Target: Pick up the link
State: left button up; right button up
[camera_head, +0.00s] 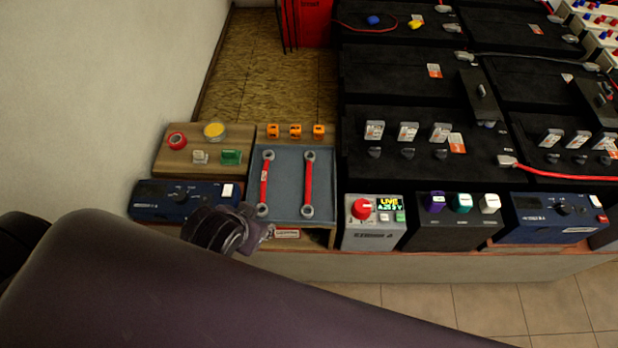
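Two red bars with grey ring ends lie lengthwise in a shallow grey-blue tray (286,190). They are the left bar (264,184) and the right bar (309,184), and either may be the link. My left gripper (262,233) is at the tray's front left corner, near the lower end of the left bar. It appears apart from both bars. My own dark arm hides part of it, and its finger opening is not clear. My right gripper is not in view.
A wooden board (172,163) with red tape and small parts stands left of the tray. Orange clips (295,131) sit behind it. A blue device (160,199) is at left, a grey meter (374,235) at right. Black batteries (385,75) fill the back right.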

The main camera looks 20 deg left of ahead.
pick_arm(q)
jog(key=w+d+r+m+t, duration=0.25)
jog(key=w+r+t, duration=0.85)
jog(key=w+r, duration=0.95)
jog(key=w+d+r+m+t+h, duration=0.35)
jog(key=d+r+m+h, duration=0.2)
jog(key=d+r, duration=0.2)
jog(key=s+d+r+m+g+h, duration=0.1)
jog(key=s+d+m+g+h, duration=0.15)
jog(key=d+m+h, duration=0.4)
jog(key=s+d+r+m+g+h, duration=0.1)
jog(key=d+r+m+g+h, duration=0.1)
jog(key=d+m+g+h, duration=0.45)
jog(key=m+g+y, duration=1)
jog(key=y, duration=0.6)
send_over(308, 176)
jog(key=a, duration=0.2)
notch_tip(308, 176, down, 28)
jog(key=f, duration=0.2)
jog(key=d+f+p, duration=0.1)
jog(key=f, duration=0.3)
jog(key=shift+s+d+f, duration=0.1)
jog(key=shift+s+d, duration=0.05)
jog(key=shift+d, duration=0.25)
jog(key=shift+f, duration=0.55)
grip_shut()
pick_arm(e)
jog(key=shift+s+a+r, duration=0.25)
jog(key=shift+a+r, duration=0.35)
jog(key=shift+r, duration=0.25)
